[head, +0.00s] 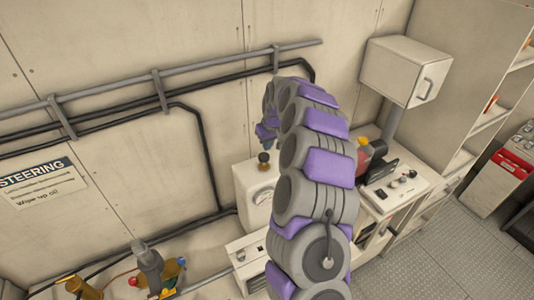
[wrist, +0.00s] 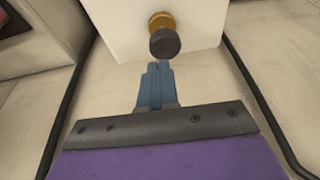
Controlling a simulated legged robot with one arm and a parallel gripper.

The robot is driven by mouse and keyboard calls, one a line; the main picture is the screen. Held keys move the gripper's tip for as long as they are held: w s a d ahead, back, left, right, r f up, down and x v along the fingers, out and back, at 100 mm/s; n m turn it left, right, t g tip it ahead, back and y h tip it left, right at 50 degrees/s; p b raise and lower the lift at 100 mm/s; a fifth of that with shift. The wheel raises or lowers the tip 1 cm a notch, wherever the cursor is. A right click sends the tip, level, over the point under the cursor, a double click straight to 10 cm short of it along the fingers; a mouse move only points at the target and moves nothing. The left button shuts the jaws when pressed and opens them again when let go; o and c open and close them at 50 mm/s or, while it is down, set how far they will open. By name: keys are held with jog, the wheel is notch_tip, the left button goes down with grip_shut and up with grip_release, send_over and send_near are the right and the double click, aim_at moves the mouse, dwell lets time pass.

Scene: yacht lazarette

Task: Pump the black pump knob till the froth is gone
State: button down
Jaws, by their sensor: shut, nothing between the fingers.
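In the wrist view the knob (wrist: 165,43) and brass collar (wrist: 161,20) are just beyond my fingertips. My gripper (wrist: 158,66) is shut and empty, its blue fingers together and pointing at the white box near the knob. In the head view my gripper (head: 265,133) is partly hidden by my arm and appears above the knob. I cannot make out any froth; my arm covers part of the gauge box's surroundings.
Pipes (head: 155,85) run along the wall behind. A steering sign (head: 42,184) is at left, above brass and grey fittings (head: 148,262). A white wall cabinet (head: 405,70) and a bench with controls (head: 400,185) are at right. Open floor (head: 425,255) lies at lower right.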

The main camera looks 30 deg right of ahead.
jog(key=v, duration=0.7)
jog(key=shift+a+r+b, duration=0.25)
jog(key=shift+r+b, duration=0.1)
jog(key=shift+b, duration=0.05)
jog(key=shift+s+d, duration=0.15)
jog(key=shift+d, duration=0.1)
